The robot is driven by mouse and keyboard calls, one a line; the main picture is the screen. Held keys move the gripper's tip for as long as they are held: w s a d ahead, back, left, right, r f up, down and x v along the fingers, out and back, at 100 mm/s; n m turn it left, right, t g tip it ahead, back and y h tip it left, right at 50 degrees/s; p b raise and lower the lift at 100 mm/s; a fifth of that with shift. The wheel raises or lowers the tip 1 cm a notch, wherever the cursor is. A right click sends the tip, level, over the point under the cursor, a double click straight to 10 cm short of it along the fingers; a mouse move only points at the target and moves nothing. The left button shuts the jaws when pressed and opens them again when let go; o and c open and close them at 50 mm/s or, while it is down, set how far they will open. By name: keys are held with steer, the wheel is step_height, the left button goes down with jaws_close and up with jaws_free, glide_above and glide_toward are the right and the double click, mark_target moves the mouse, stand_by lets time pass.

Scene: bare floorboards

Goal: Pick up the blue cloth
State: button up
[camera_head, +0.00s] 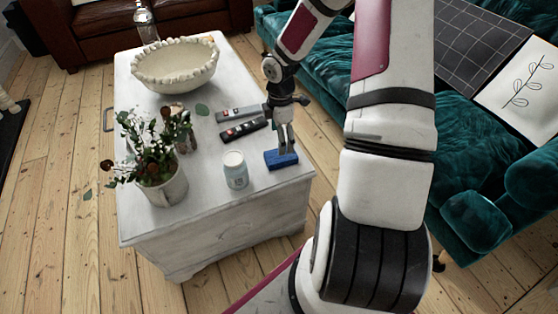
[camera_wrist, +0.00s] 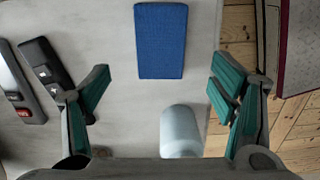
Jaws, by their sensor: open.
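The blue cloth (camera_head: 281,160) lies flat as a small rectangle on the white chest, near its right edge. It also shows whole in the wrist view (camera_wrist: 161,41), at the top centre. My gripper (camera_head: 285,146) is over the cloth in the head view and hides part of it.
A pale jar (camera_head: 235,169) stands left of the cloth, close to my gripper in the wrist view (camera_wrist: 181,132). Two remotes (camera_head: 243,130) (camera_head: 238,113) lie behind. A teal sofa (camera_head: 470,140) is right.

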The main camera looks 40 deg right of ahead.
mark_target(281, 158)
steer(key=shift+s+d+f+b, duration=0.1)
steer(key=shift+f+b, duration=1.75)
steer(key=shift+f, duration=2.15)
steer(key=c, duration=1.2)
